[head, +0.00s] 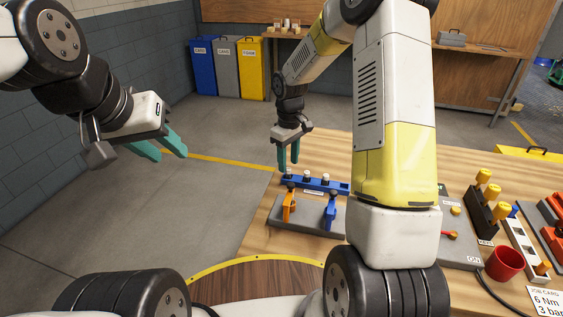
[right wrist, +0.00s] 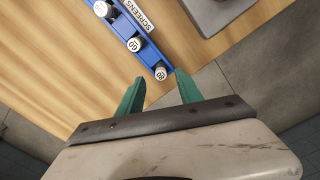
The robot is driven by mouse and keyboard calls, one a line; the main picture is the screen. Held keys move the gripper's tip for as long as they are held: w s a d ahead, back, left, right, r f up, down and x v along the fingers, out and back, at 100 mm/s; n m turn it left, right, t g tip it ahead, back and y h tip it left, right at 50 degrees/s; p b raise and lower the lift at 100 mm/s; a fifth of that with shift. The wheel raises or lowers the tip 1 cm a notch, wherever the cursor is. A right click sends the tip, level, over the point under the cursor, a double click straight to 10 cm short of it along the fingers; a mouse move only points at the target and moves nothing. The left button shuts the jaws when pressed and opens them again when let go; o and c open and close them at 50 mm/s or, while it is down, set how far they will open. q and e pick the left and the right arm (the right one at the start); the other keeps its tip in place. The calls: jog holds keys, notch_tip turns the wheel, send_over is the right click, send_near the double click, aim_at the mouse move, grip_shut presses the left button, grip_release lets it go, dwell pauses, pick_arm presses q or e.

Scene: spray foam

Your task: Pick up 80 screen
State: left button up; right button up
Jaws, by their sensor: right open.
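The 80 screen is a small white-capped piece (right wrist: 160,73) at the near end of the blue rack (right wrist: 117,7) in the right wrist view, its cap marked 80. In the head view it appears to be the leftmost white cap (head: 289,172) on the rack (head: 335,187). My right gripper (head: 289,163) points down close to that end. Its teal fingers (right wrist: 158,88) are apart and empty, with the 80 screen just beyond the gap between them. My left gripper (head: 166,150) hangs open and empty over the floor at the left.
Other white-capped screens (right wrist: 134,44) stand in the same rack. A grey plate with an orange clamp (head: 289,205) and a blue clamp (head: 331,210) lies in front of it. A red cup (head: 504,263) and yellow-capped pieces (head: 483,176) stand to the right.

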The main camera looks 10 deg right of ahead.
aim_at(289, 169)
notch_tip(289, 169, down, 4)
jog(key=shift+s+r, duration=0.15)
jog(key=shift+r, duration=0.1)
grip_shut()
jog(key=shift+r, duration=0.15)
